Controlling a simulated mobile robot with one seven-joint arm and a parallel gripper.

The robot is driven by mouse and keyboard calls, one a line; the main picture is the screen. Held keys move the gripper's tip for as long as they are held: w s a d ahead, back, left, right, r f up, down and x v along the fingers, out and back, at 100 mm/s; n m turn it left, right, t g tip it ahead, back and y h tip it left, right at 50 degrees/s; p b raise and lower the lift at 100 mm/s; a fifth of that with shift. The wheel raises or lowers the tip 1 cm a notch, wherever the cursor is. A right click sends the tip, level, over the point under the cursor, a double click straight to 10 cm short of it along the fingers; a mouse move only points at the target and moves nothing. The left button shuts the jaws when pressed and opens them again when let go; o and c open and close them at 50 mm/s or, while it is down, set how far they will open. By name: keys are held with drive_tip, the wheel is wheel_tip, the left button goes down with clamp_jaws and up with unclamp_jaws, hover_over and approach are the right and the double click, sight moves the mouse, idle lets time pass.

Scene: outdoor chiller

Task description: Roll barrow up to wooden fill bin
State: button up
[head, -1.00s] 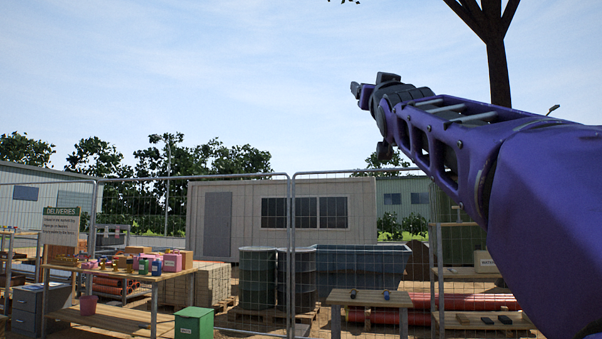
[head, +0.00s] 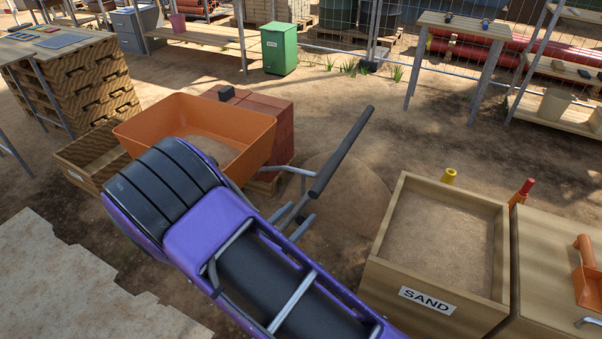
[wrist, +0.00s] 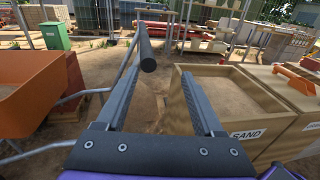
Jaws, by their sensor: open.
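The barrow has an orange tray (head: 240,125) holding some sand, left of centre in the head view; it also shows at the left edge of the wrist view (wrist: 35,95). Its dark handle bar (head: 343,150) rises on grey tubing towards the upper right. My gripper (head: 297,217) is open, low beside the bar's near end. In the wrist view the bar's end (wrist: 147,63) appears between the open fingers (wrist: 164,65); contact cannot be told. A wooden bin (head: 85,160) with an unreadable label stands left of the barrow. My arm hides the barrow's lower front.
A wooden bin labelled SAND (head: 435,240) stands close on the right, beside a wooden box with an orange scoop (head: 588,275). Reddish blocks (head: 280,120) stand behind the barrow. A green bin (head: 280,48) and mesh fence lie farther back. Bare ground is open in the middle.

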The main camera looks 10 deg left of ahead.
sight(319, 187)
drive_tip(key=w+d+f+n, duration=0.1)
drive_tip(key=w, duration=0.3)
drive_tip(key=w+d+n+t+y, duration=0.1)
drive_tip(key=w+d, duration=0.1)
drive_tip(key=w, duration=0.3)
drive_tip(key=w+d+f+n+y+b, duration=0.1)
drive_tip(key=w+n, duration=0.1)
drive_tip(key=w, duration=0.2)
drive_tip(key=shift+w+d+f, duration=0.15)
drive_tip(key=shift+w+f, duration=0.1)
drive_tip(key=shift+f, duration=0.1)
clamp_jaws()
idle(1.1)
